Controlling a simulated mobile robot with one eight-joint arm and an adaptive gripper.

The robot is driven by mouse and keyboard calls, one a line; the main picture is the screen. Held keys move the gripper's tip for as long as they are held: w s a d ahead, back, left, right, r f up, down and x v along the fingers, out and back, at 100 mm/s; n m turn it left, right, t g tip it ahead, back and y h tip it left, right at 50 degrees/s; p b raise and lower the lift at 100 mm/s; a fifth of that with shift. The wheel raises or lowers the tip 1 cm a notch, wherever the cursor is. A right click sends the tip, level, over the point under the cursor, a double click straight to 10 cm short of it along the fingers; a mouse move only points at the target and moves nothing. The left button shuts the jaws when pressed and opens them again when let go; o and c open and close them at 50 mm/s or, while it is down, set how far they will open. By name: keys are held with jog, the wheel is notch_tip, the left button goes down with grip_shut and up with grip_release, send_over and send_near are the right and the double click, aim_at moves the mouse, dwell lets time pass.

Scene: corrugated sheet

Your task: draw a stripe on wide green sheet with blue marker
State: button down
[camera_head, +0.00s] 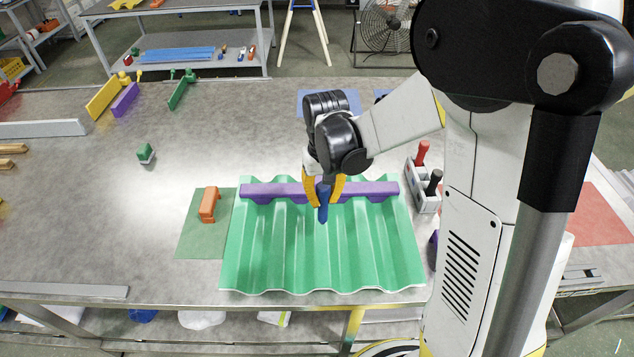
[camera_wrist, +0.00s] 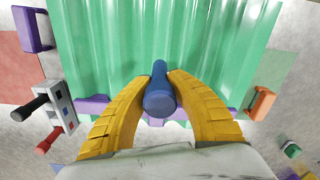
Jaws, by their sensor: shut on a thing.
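The wide green corrugated sheet (camera_head: 270,245) lies on the metal workbench, its ridges running front to back; it also shows in the wrist view (camera_wrist: 110,50). My gripper (camera_head: 324,190) has yellow fingers shut on the blue marker (camera_head: 323,206), which points down over the sheet's back half. In the wrist view the marker (camera_wrist: 160,98) sits between both fingertips. A purple bar (camera_head: 375,190) lies across the sheet near its back edge, just by the gripper. Whether the marker's tip touches the sheet I cannot tell. No blue stripe is visible on the sheet.
A marker holder (camera_head: 425,193) with a red and a black marker stands right of the sheet. An orange handled block (camera_head: 209,204) stands on a green mat (camera_head: 192,240) at the left. A small green block (camera_head: 146,153) lies farther left. The bench's left middle is mostly clear.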

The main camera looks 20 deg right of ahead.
aim_at(322, 215)
jog(key=shift+s+a, duration=0.2)
jog(key=shift+a, duration=0.05)
jog(key=shift+d, duration=0.1)
notch_tip(322, 215, down, 6)
jog(key=b, duration=0.5)
jog(key=shift+f+b, duration=0.25)
jog(key=shift+b, duration=0.15)
jog(key=shift+f, duration=0.25)
dwell(0.7)
jog(key=shift+w, duration=0.15)
jog(key=shift+w+d+r, duration=0.1)
jog(key=shift+w+d, duration=0.1)
jog(key=shift+w, duration=0.4)
jog(key=shift+b, duration=0.3)
